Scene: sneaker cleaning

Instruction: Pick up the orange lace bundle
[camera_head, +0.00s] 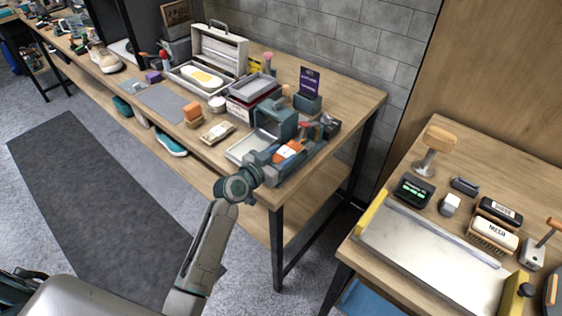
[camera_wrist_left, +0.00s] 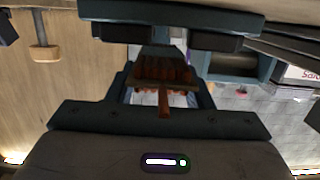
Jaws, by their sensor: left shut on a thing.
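The orange lace bundle (camera_head: 286,153) is at the right front corner of the long workbench. My left gripper (camera_head: 282,160) reaches over that corner and is shut on the bundle. In the left wrist view the bundle (camera_wrist_left: 163,72) shows as dark orange-brown strands between the fingers, with one end hanging toward the camera. Whether it touches the surface beneath is hidden by the gripper. My right gripper is not in view.
A grey tray (camera_head: 247,146) and a teal box (camera_head: 275,119) stand close to the left gripper. A purple sign (camera_head: 309,82) is behind. A second table with a pale tray (camera_head: 430,250) and brushes is at right. The floor between is clear.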

